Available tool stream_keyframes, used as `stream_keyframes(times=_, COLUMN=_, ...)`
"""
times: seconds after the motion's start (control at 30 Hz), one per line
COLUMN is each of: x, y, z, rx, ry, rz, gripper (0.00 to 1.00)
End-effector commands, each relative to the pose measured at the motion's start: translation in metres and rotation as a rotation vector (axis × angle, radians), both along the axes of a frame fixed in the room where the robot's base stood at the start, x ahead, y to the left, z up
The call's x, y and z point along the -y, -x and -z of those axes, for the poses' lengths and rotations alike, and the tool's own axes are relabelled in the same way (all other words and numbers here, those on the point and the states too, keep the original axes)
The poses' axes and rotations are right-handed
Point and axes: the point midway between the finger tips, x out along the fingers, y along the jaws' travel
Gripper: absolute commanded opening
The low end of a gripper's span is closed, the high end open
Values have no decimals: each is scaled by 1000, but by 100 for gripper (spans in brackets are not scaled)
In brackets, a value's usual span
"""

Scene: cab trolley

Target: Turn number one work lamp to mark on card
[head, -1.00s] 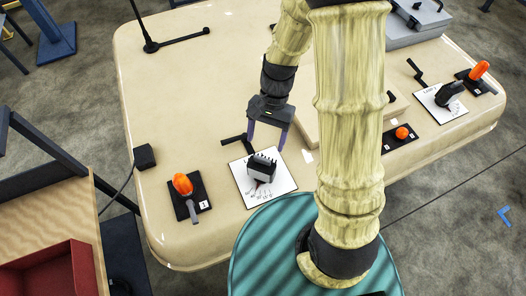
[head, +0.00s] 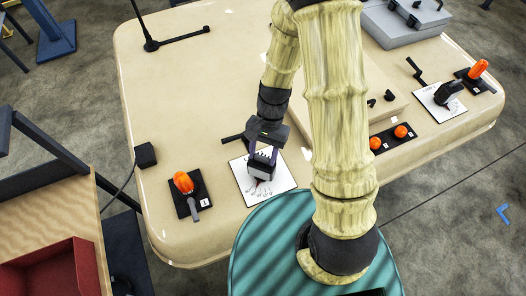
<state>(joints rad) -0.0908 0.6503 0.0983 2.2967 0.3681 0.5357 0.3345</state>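The black work lamp (head: 261,172) stands on a white card (head: 283,182) with dark marks along its front part. Next to it on the left is a black plate labelled 1 (head: 194,207), with an orange knob (head: 183,182) and a grey lever. My gripper (head: 262,158) points down over the lamp head. Its two purple fingers are apart, one near each side of the head. Whether they touch it cannot be told. The fingers and the lamp head hide part of the card, and the marks are too small to read.
A second black lamp (head: 448,92) stands on another white card at the right, beside a plate with an orange knob (head: 478,68). A black plate with two orange knobs (head: 401,131) lies right of my arm. A grey case (head: 405,22) sits at the back.

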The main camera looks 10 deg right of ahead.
Motion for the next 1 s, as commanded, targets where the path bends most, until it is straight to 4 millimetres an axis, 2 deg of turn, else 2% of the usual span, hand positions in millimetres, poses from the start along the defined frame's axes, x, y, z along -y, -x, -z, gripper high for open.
stream_keyframes(times=0.17, x=-1, y=0, z=-1, rx=0, ry=0, rz=-30, gripper=24)
stream_keyframes(times=0.47, x=-2, y=-1, z=-1, rx=0, ry=0, rz=-253, gripper=24)
stream_keyframes(times=0.73, x=-2, y=-1, z=-1, rx=0, ry=0, rz=-263, gripper=24)
stream_keyframes(times=0.77, x=-2, y=-1, z=-1, rx=0, ry=-1, rz=-263, gripper=49)
stream_keyframes(times=0.87, x=-2, y=-1, z=-1, rx=0, ry=-1, rz=-263, gripper=69)
stream_keyframes(times=1.0, x=-2, y=-1, z=-1, rx=0, ry=0, rz=-262, gripper=69)
